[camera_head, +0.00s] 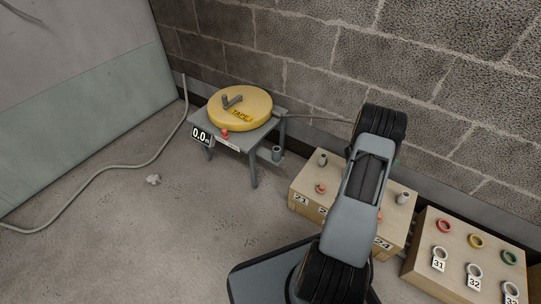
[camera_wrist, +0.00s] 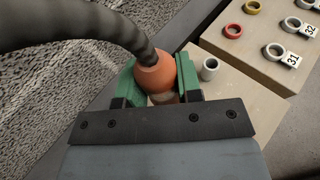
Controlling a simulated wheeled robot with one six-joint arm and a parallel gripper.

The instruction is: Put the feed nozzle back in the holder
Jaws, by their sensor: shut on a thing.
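The feed nozzle (camera_wrist: 156,76) is orange and rounded, with a dark ribbed hose (camera_wrist: 112,28) running from it to the upper left in the wrist view. My gripper (camera_wrist: 158,84) has green jaws shut on the nozzle from both sides. In the head view my arm hides the gripper and nozzle, above the wooden box at right. A grey cup-like holder (camera_head: 276,153) stands at the right side of the small grey table, apart from my gripper; its inside is too small to make out.
A yellow tape reel (camera_head: 258,117) with a crank lies on the grey table (camera_head: 239,146). Wooden boxes (camera_head: 311,172) (camera_head: 427,226) carry grey and coloured rings and number tags. A brick wall (camera_head: 300,70) stands behind.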

